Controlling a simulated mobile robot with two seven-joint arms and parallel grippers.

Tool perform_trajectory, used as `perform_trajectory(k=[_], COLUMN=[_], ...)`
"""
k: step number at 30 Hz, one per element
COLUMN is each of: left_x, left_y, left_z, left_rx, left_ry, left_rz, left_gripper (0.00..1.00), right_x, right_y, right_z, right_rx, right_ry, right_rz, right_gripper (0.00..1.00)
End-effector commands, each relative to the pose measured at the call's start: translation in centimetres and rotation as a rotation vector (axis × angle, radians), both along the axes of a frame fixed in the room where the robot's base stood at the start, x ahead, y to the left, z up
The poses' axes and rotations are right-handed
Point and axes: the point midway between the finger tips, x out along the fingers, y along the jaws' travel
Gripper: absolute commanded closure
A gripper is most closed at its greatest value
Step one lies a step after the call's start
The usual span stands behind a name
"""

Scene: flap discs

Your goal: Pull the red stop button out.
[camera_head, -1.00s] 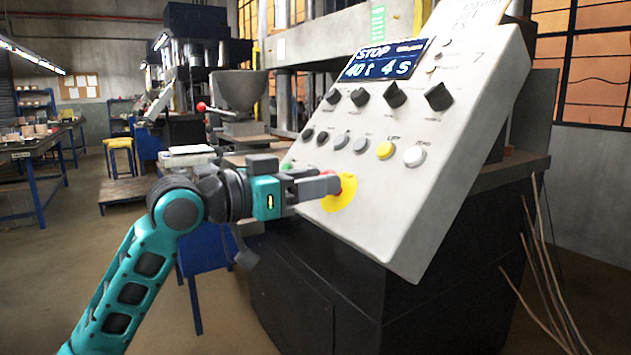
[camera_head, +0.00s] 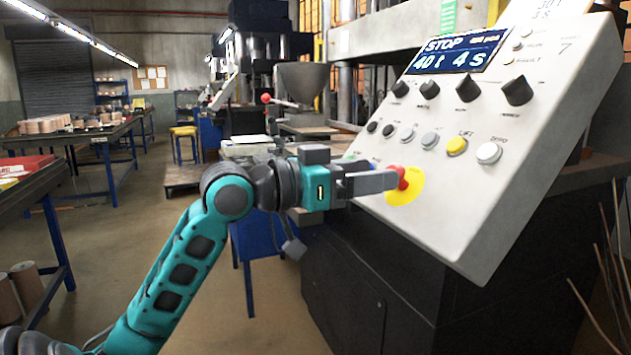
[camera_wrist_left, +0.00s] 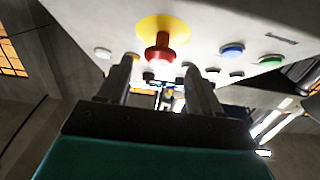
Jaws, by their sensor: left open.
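The red stop button (camera_head: 404,177) sits on a yellow disc (camera_head: 414,190) at the lower left of the sloped grey control panel (camera_head: 470,210). My left gripper (camera_head: 394,181) is open beside the button, and its near finger covers part of it in the head view. In the left wrist view the red button (camera_wrist_left: 160,54) stands out from its yellow disc (camera_wrist_left: 163,28). There it lies between and just beyond the tips of the left gripper (camera_wrist_left: 161,68), with gaps on both sides. My right gripper is not in view.
The panel carries a STOP display (camera_head: 457,53), black knobs (camera_head: 467,89), a yellow button (camera_head: 456,146) and a white button (camera_head: 488,153). A black cabinet (camera_head: 350,290) stands below. Thin rods (camera_head: 610,260) lean at the right.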

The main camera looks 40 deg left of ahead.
Motion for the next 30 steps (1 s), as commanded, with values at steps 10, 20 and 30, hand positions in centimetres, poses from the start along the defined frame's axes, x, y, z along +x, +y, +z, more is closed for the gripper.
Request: perform_trajectory(k=[10, 20, 30], left_x=[-5.0, -8.9, -10.1], left_y=[2.0, 3.6, 4.1], left_z=[-0.2, -0.1, 0.0], left_rx=[0.001, 0.000, 0.002], left_ry=[0.001, 0.000, 0.000], left_rz=[0.001, 0.000, -0.001], left_gripper=[0.35, 0.35, 0.35], right_x=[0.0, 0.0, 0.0], right_y=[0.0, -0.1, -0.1], right_z=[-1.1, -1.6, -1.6], right_rx=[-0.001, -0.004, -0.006], right_ry=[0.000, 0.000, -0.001], right_rz=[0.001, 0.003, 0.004], right_gripper=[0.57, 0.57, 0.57])
